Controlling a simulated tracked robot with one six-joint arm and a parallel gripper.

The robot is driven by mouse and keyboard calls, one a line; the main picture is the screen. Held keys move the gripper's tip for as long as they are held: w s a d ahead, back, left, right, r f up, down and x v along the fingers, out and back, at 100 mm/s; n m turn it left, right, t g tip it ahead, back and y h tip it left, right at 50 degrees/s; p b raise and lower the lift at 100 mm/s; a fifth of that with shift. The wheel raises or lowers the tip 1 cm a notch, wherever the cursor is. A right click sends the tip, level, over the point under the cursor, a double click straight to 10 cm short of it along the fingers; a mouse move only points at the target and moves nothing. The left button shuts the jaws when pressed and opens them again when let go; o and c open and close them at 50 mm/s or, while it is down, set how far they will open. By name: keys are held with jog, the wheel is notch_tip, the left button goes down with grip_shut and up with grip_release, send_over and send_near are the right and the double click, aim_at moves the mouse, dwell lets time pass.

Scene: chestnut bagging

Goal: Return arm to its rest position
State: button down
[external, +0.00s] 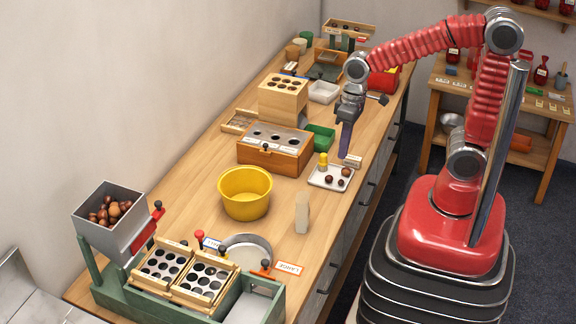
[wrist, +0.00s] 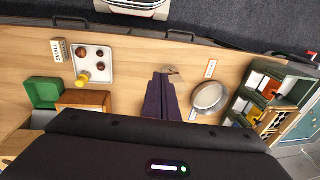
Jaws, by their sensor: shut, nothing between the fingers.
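My gripper (external: 344,156) hangs from the raised red arm above the right part of the bench, fingers pointing down. It is shut and empty. In the external view the white tray (external: 320,183) lies just below and left of the fingertips. It holds brown chestnuts (external: 346,172) and a small yellow-topped piece (external: 323,160). A pale upright piece (external: 302,212) stands on the bench nearer the camera.
A yellow bowl (external: 245,205), a wooden box with holes (external: 270,158), a green bin (external: 321,139) and a grey hopper of chestnuts (external: 108,244) stand on the bench. A metal pan (wrist: 222,98) lies near the LARGE label (external: 289,268). Space above the aisle is clear.

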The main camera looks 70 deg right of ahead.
jog(key=s+d+r+t+h, duration=0.1)
jog(key=s+d+r+t, duration=0.3)
jog(key=s+d+r, duration=0.3)
jog(key=shift+d+r+t+h, duration=0.3)
jog(key=shift+d+r+t, duration=0.1)
jog(key=shift+d+r, duration=0.35)
jog(key=shift+a, duration=0.2)
dwell(1.4)
